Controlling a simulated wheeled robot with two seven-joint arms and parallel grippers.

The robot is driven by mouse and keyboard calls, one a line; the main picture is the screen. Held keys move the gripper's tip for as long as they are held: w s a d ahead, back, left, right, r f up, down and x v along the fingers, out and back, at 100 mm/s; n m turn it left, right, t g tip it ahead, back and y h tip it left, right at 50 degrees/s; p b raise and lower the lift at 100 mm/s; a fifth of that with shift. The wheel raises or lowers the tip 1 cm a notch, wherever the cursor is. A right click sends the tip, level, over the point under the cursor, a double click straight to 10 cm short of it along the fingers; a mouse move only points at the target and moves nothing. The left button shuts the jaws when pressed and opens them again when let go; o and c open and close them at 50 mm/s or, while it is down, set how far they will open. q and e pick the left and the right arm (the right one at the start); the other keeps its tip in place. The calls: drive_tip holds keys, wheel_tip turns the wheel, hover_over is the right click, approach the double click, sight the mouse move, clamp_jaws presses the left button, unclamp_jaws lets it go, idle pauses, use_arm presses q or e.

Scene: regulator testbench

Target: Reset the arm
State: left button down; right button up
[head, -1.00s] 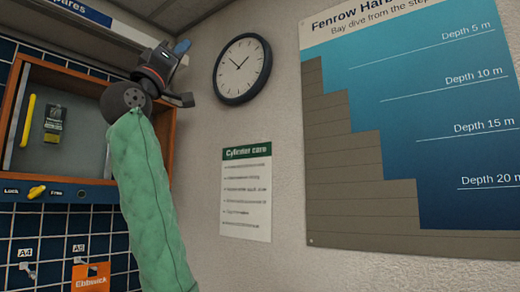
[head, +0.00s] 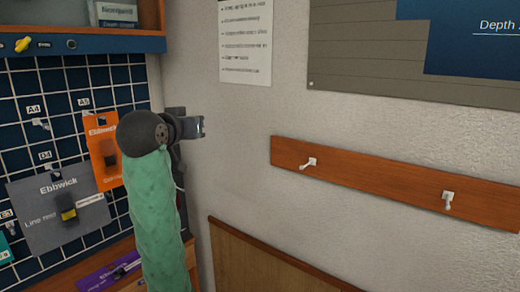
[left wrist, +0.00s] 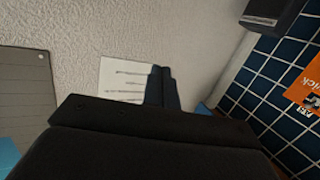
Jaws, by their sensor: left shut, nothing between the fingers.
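My left arm in its green sleeve rises from the bottom of the head view. My left gripper (head: 198,128) is at its top, beside the right edge of the blue grid board, in front of the bare wall. In the left wrist view the dark fingers of my left gripper (left wrist: 163,86) are together with nothing between them. They overlap the white notice sheet (left wrist: 125,80) on the wall. My right gripper is in neither view.
An orange packet (head: 103,150) and a grey packet (head: 50,210) hang on the grid board (head: 80,75) at left. A purple packet (head: 110,272) lies below. A wooden rail (head: 380,182) with two hooks is on the wall at right. The wall between is clear.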

use_arm(q)
drive_tip(key=s+f+g+y, duration=0.15)
drive_tip(key=s+f, duration=0.35)
drive_tip(key=f, duration=0.8)
drive_tip(key=s+f+g, duration=0.3)
drive_tip(key=s+f, duration=0.2)
drive_tip(key=f, duration=0.8)
drive_tip(key=s+f+g+y, duration=0.15)
drive_tip(key=s+f, duration=0.35)
drive_tip(key=f, duration=0.8)
drive_tip(key=s+f+g, duration=0.8)
drive_tip(key=s+f, duration=1.8)
drive_tip(key=s, duration=0.3)
drive_tip(key=shift+s+d+f, duration=0.15)
drive_tip(key=shift+d+f, duration=0.05)
drive_tip(key=shift+d, duration=0.05)
